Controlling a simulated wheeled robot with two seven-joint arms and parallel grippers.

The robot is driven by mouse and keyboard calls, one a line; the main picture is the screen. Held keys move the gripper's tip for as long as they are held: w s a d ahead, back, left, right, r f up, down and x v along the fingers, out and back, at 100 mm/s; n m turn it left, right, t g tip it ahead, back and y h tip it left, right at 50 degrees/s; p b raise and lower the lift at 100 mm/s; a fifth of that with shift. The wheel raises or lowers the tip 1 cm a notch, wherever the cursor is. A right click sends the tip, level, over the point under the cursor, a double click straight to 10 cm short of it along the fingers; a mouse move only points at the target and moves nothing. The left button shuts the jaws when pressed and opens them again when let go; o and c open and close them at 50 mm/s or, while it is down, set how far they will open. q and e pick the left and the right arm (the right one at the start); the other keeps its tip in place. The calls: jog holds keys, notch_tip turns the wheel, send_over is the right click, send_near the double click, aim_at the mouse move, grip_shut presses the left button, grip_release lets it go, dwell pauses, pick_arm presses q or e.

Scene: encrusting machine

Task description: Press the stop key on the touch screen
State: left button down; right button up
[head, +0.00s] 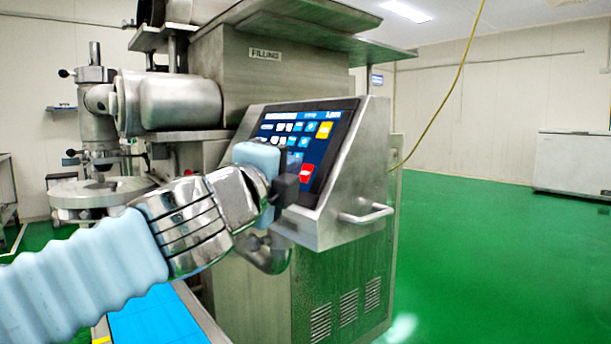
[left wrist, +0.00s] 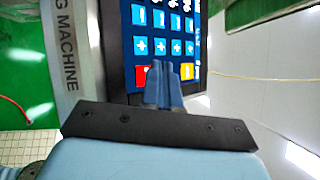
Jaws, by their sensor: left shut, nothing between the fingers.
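The touch screen (head: 305,140) is lit on the slanted steel console. A red key (head: 306,174) shows low on its right side, and a yellow key (head: 325,130) higher up. In the left wrist view the red key (left wrist: 141,76) is left of the fingertips and the yellow key (left wrist: 187,71) is right of them. The key labels are too small to read. My left gripper (left wrist: 162,75) is shut and empty, its fingers pointing at the screen between these two keys. In the head view this gripper (head: 284,168) covers the screen's lower left. I cannot tell whether it touches. My right gripper is not in view.
The steel encrusting machine (head: 270,85) stands behind the console. A metal handle (head: 366,213) sticks out at the console's lower right. A blue conveyor belt (head: 158,318) lies below my left arm. The green floor (head: 490,260) to the right is clear.

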pick_arm(q)
jog(key=shift+w+d+f, duration=0.25)
jog(key=shift+d, duration=0.1)
dwell(0.7)
dwell(0.4)
jog(key=shift+s+a+r, duration=0.35)
jog(key=shift+a, duration=0.15)
jog(key=s+a+r+p, duration=0.2)
jog(key=a+p, duration=0.1)
jog(key=shift+s+a+r, duration=0.2)
jog(key=shift+a+r, duration=0.1)
dwell(0.7)
